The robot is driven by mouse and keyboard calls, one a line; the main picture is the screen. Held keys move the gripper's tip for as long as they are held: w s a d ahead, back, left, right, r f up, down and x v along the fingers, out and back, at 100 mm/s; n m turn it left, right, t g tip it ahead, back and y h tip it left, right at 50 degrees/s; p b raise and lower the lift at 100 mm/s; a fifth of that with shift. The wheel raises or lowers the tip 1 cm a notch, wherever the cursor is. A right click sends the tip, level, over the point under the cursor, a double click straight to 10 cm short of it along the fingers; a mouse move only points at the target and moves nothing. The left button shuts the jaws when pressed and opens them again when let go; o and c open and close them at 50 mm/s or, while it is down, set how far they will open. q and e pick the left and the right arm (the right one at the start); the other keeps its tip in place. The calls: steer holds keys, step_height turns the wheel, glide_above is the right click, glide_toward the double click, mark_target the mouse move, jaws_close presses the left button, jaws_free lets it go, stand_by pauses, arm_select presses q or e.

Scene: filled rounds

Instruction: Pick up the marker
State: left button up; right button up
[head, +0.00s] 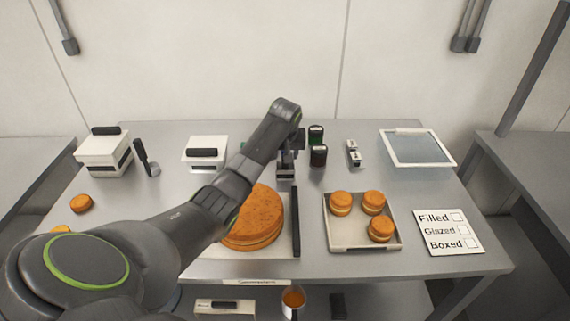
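My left arm reaches in from the lower left across the table. Its gripper (287,168) points down near the middle of the table, behind the large round cake and left of two dark green-topped items. Whether its fingers are open or shut cannot be made out. I cannot identify a marker with certainty. A small black-and-white object (353,153) lies right of the green-topped items, too small to name. A checklist card (445,232) reading Filled, Glazed and Boxed, with empty boxes, lies at the front right. My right gripper is not in view.
The large cake (257,215) sits beside a long black bar (296,222). A tray (364,240) holds three small rounds. White boxes (103,152) and (205,153) with black handles stand left and back. A glass-topped tray (417,148) lies at the back right.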

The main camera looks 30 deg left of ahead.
arm_select(q)
steer(key=shift+w+f, duration=0.1)
steer(key=shift+f, duration=0.1)
jaws_close()
stand_by(0.3)
